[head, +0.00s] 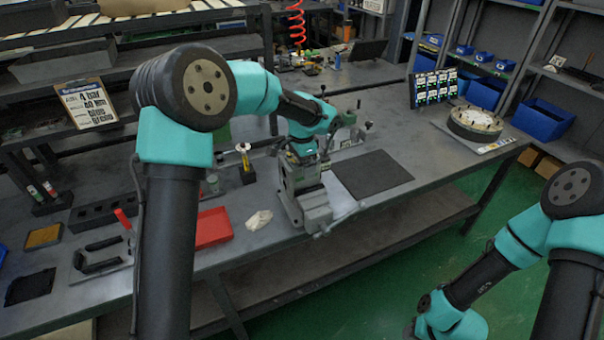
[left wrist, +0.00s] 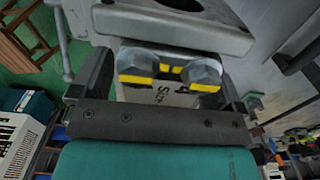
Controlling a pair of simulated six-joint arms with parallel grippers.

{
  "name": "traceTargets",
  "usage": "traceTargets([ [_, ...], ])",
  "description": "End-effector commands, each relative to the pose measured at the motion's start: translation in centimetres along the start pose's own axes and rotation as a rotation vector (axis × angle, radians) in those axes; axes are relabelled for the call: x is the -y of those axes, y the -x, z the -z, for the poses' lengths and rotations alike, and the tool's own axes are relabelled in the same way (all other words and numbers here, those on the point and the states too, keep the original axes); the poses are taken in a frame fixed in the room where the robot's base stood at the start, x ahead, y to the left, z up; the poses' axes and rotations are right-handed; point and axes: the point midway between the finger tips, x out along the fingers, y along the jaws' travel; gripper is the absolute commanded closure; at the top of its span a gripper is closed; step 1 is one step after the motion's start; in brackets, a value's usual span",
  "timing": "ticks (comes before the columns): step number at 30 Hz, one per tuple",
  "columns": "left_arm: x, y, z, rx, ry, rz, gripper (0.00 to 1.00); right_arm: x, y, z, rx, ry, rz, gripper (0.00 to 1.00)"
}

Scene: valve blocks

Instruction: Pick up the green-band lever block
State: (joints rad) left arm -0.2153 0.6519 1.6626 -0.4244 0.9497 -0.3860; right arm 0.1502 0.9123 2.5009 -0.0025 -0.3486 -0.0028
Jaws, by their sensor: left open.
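My left gripper (head: 303,158) is above the grey vise (head: 303,200) on the bench. In the left wrist view my left gripper (left wrist: 165,85) is open, with a dark finger on each side of a pale block (left wrist: 140,97) with printed lettering. Two grey hex heads with yellow bands (left wrist: 170,75) sit in front of that block. I cannot tell whether the fingers touch it. A fixture with knobs and greenish parts (head: 345,132) stands just behind the vise, partly hidden by my arm. No green-band lever block can be made out for certain. My right gripper is out of view.
A black mat (head: 372,172) lies right of the vise. A red tray (head: 212,228) and a crumpled cloth (head: 259,220) lie left of it. A round fixture (head: 474,122) stands at the right end of the bench. Bare bench lies between mat and round fixture.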

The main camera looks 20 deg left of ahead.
Motion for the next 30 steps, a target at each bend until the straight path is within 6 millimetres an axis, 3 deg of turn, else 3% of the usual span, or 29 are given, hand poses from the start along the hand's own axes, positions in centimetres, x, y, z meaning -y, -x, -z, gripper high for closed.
traceTargets([
  [12, 0.00, 0.05, 0.01, 0.000, 0.000, 0.000, 0.08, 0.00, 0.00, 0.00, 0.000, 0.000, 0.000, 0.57],
  [30, 0.00, 0.06, 0.01, 0.000, 0.000, 0.000, 0.66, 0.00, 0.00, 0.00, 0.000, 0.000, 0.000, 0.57],
])
